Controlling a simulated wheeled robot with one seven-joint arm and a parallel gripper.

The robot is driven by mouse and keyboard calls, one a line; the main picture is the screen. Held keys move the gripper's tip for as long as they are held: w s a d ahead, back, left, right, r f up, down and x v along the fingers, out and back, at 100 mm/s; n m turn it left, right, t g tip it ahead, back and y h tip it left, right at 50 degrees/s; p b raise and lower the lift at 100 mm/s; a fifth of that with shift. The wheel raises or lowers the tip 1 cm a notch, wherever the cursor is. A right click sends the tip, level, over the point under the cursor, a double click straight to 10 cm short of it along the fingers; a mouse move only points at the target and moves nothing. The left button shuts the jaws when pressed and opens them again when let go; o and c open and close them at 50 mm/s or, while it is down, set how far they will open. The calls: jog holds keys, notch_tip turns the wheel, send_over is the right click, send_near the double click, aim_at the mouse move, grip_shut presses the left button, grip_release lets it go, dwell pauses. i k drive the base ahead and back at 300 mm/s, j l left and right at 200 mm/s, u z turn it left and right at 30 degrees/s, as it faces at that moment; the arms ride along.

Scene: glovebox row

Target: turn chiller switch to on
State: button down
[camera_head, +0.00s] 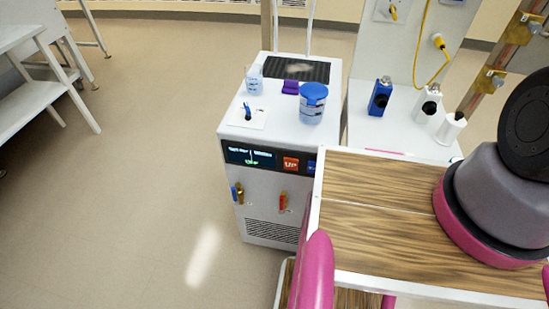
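The chiller (232,152) is a white box-shaped unit standing on the floor near the middle of the head view. A small dark blue switch lever (247,110) stands up from a white square plate (258,121) on the left part of its top. The switch's markings are too small to read, so I cannot tell its position. The front panel has a lit dark display (249,156) with green marks and an orange button (291,163) reading "UP". My gripper is not in view.
On the chiller's top are a blue-lidded jar (312,103), a small clear bottle (254,79) and a purple object (291,88). Blue (235,194) and red (283,201) valve handles stick out in front.

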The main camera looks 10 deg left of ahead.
aim_at(246, 108)
jog(key=k+j+u, duration=0.1)
jog(key=u, duration=1.4)
jog(key=i+j, duration=0.05)
